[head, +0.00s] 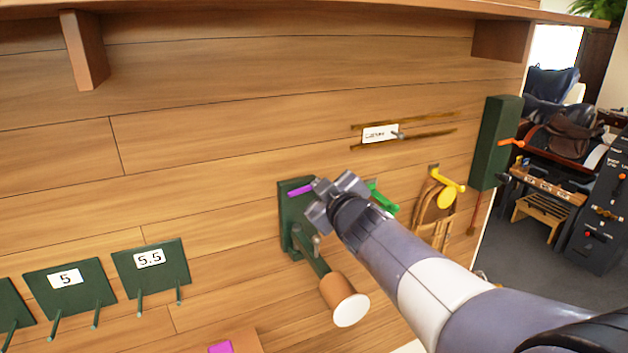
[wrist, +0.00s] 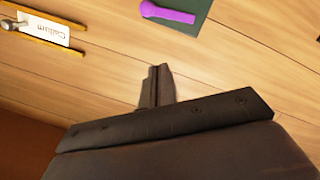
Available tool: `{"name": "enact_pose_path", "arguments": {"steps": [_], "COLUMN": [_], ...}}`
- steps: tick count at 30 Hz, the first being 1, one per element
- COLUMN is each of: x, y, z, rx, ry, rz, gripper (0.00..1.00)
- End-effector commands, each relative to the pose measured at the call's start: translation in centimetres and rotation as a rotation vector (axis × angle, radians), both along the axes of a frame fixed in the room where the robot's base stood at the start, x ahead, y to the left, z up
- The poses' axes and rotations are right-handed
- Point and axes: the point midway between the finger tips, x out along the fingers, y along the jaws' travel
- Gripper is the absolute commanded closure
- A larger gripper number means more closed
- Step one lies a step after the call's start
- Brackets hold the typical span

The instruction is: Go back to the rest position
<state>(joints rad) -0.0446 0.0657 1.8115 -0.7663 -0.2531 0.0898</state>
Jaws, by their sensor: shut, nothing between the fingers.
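My gripper (head: 327,200) is in front of the plank wall, at the end of my arm, which reaches in from the lower right. In the wrist view its fingers (wrist: 157,78) are shut together and empty, with bare planks behind them. In the head view it overlaps the right edge of a dark green plate (head: 289,213) with a purple bar (head: 300,190). I cannot tell the gap to the wall. The purple bar also shows in the wrist view (wrist: 168,13), apart from the fingers.
A brown roller with a white end (head: 349,309) sticks out below the plate. Green (head: 384,199) and yellow (head: 446,186) holders are right of the gripper. Pegged plates (head: 150,268) hang lower left. A shelf (head: 250,8) runs above. A green box (head: 496,143) stands right. Upper middle planks are bare.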

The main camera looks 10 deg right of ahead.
Motion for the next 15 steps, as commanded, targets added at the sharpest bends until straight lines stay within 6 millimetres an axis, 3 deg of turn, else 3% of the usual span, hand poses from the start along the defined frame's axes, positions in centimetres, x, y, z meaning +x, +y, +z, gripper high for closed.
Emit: {"name": "enact_pose_path", "arguments": {"steps": [6, 15], "x": [-1.28, -1.33], "y": [-0.31, -0.32], "z": [0.13, 0.12], "rx": [0.000, 0.000], "ry": [0.001, 0.001], "rz": [-0.001, -0.001], "gripper": [1.00, 1.00]}}
